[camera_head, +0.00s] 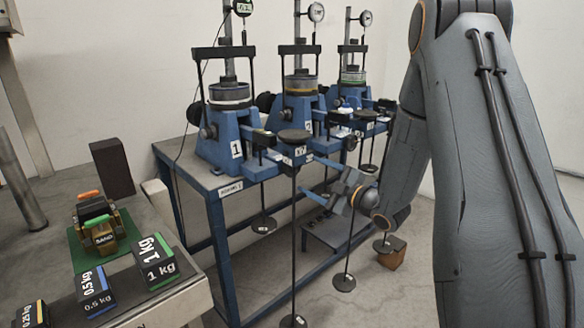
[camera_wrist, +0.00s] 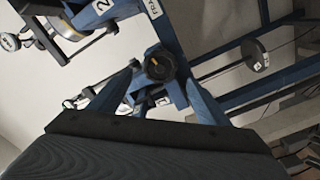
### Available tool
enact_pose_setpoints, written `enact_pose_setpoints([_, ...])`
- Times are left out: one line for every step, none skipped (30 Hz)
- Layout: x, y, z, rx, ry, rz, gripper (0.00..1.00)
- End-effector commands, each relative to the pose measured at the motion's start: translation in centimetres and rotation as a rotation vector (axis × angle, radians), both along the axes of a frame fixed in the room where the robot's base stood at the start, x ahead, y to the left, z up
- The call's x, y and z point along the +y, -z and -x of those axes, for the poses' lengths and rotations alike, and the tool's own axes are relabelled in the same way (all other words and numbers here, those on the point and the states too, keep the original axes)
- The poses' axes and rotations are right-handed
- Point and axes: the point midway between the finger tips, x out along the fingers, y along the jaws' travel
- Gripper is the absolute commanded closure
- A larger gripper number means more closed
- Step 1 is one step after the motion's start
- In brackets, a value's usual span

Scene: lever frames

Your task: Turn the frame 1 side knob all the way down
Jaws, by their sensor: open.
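Frame 1 (camera_head: 229,149) is the nearest blue lever frame, with a white "1" plate, on the blue table. A dark round side knob (camera_head: 207,131) shows on its left side in the head view. My gripper (camera_head: 338,188) is open and empty, right of frame 1 and in front of the lever ends, low near the hanging rods. In the wrist view a black lobed knob (camera_wrist: 160,65) appears between the two finger tips, beyond them.
Frame 2 (camera_head: 299,115) and a third blue frame (camera_head: 350,95) stand behind frame 1. Thin rods with weight discs (camera_head: 263,225) hang near my gripper.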

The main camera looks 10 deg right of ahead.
Motion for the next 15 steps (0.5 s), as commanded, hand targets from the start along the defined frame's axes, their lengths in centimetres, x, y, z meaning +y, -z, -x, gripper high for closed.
enact_pose_setpoints([0.3, 0.0, -0.4, -0.001, -0.002, 0.001, 0.3])
enact_pose_setpoints([0.5, 0.0, -0.6, -0.001, -0.002, 0.001, 0.3])
enact_pose_setpoints([0.7, 0.0, -1.0, -0.001, -0.003, 0.0, 0.3])
enact_pose_setpoints([0.9, 0.0, -1.3, -0.001, -0.002, 0.001, 0.3])
enact_pose_setpoints([1.0, 0.1, -1.7, 0.0, -0.001, 0.001, 0.3])
enact_pose_setpoints([1.3, 0.1, -2.1, 0.0, -0.001, 0.001, 0.3])
enact_pose_setpoints([1.6, 0.1, -2.5, 0.0, -0.001, 0.001, 0.3])
enact_pose_setpoints([1.8, 0.1, -2.9, -0.001, -0.002, 0.001, 0.3])
enact_pose_setpoints([2.0, 0.1, -3.3, 0.0, -0.001, 0.001, 0.3])
enact_pose_setpoints([2.2, 0.1, -3.7, 0.001, -0.001, 0.0, 0.3])
enact_pose_setpoints([2.4, 0.1, -4.0, 0.001, -0.001, 0.0, 0.3])
enact_pose_setpoints([2.7, 0.1, -4.5, 0.0, -0.001, 0.0, 0.3])
enact_pose_setpoints([2.9, 0.1, -4.9, 0.0, -0.001, 0.001, 0.3])
enact_pose_setpoints([3.1, 0.1, -5.2, 0.0, -0.001, 0.001, 0.3])
enact_pose_setpoints([3.3, 0.1, -5.7, 0.001, -0.001, 0.0, 0.3])
